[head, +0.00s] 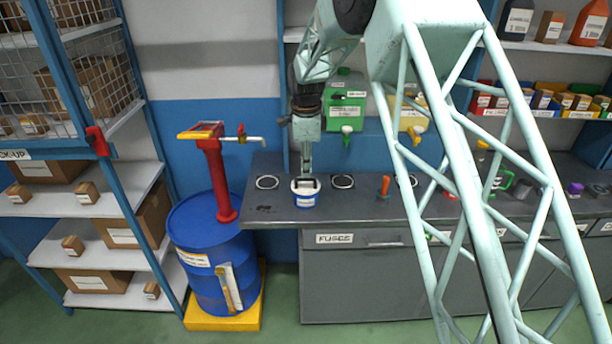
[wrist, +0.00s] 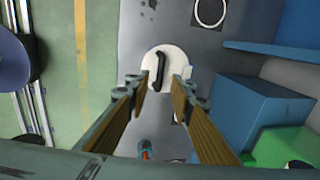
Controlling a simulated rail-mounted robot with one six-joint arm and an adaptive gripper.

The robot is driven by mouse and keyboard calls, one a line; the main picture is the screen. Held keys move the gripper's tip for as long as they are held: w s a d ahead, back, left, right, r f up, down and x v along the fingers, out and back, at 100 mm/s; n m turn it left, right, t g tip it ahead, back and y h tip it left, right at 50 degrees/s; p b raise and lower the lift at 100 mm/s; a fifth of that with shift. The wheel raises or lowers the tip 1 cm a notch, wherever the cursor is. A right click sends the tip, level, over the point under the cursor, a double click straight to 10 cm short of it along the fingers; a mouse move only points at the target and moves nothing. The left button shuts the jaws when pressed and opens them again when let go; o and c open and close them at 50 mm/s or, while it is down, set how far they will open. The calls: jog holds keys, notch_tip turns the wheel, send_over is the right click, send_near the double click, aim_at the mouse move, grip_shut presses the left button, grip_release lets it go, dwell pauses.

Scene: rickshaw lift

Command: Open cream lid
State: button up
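The cream tub (head: 306,201) stands upright on the grey counter in the head view, with a blue and white body and a pale lid. In the wrist view its round cream lid (wrist: 151,62) lies just beyond the fingertips, and a dark handle shows on top. My gripper (head: 306,179) points down directly over the tub. From these views I cannot tell whether the fingertips touch the lid.
The counter (head: 261,208) has ring marks on both sides of the tub. An orange-handled tool (head: 384,186) stands to the right. A blue drum (head: 215,255) with a red pump (head: 216,170) is at left. Green (head: 345,105) and yellow containers are behind.

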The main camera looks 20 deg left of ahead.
aim_at(306, 180)
jog(key=shift+w+a+f, duration=0.1)
jog(key=shift+w+f, duration=0.1)
jog(key=shift+f, duration=0.9)
jog(key=shift+w+a+f, duration=0.1)
jog(key=shift+w+f, duration=0.1)
jog(key=shift+f, duration=0.85)
grip_shut()
